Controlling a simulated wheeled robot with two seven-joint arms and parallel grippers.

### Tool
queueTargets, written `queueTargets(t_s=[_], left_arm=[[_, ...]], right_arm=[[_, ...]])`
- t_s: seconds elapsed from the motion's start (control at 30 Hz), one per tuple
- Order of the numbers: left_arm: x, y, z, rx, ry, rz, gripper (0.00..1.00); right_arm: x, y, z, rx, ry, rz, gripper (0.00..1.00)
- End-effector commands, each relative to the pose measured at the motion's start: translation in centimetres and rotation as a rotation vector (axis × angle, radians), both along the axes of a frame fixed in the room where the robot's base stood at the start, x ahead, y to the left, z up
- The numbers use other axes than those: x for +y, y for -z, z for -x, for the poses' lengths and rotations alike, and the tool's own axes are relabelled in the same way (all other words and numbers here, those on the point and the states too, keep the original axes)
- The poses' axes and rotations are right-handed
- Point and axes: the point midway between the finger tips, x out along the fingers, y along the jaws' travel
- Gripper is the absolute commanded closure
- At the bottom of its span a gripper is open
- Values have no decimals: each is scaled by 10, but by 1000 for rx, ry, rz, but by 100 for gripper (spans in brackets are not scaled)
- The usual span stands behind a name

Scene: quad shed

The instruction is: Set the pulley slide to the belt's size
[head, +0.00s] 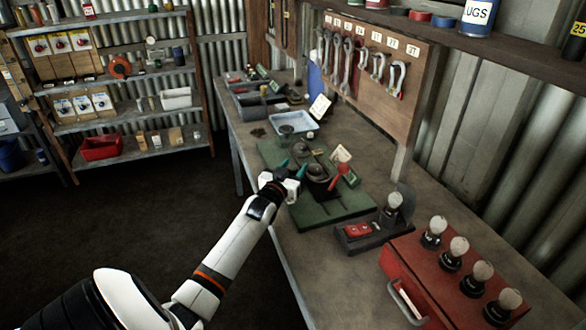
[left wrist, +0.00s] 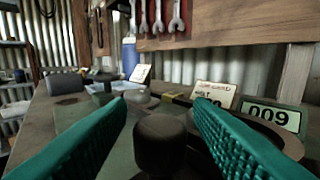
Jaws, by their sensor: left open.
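A green board (head: 340,212) on the bench carries the pulley rig, with dark round pulleys (head: 317,172), a red part (head: 337,184) and a small card (head: 342,154). My left gripper (head: 291,168) is over the board's near left edge, its teal fingers open. In the left wrist view a dark rounded knob (left wrist: 160,145) stands between the two fingers, with no clear grip on it. A readout (left wrist: 269,115) behind the right finger shows 009. The card's writing is too small to read. The belt cannot be made out clearly. My right gripper is not in view.
A blue-white tray (head: 293,122) lies beyond the board. A dark device with a bulb (head: 362,232) and a red case with several bulbs (head: 425,275) stand nearer on the right. Wrenches hang on a wooden panel (head: 385,45). Open floor lies left of the bench.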

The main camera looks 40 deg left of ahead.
Motion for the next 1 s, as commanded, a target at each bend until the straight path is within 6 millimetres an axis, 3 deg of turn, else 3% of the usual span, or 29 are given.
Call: queueTargets(t_s=[0.1, 0.4, 0.57, 0.8, 1.0], left_arm=[[0, 0, 0, 0, 0, 0, 53], [0, 0, 0, 0, 0, 0, 100], [-2, 0, 1, 1, 0, 1, 100], [-27, -1, 14, 2, 1, 6, 100], [-27, 1, 14, 1, 0, 1, 100]], right_arm=[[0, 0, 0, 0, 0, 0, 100], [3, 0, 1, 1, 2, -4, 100], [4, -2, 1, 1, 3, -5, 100], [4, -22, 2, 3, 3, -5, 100], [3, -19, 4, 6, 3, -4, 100]])
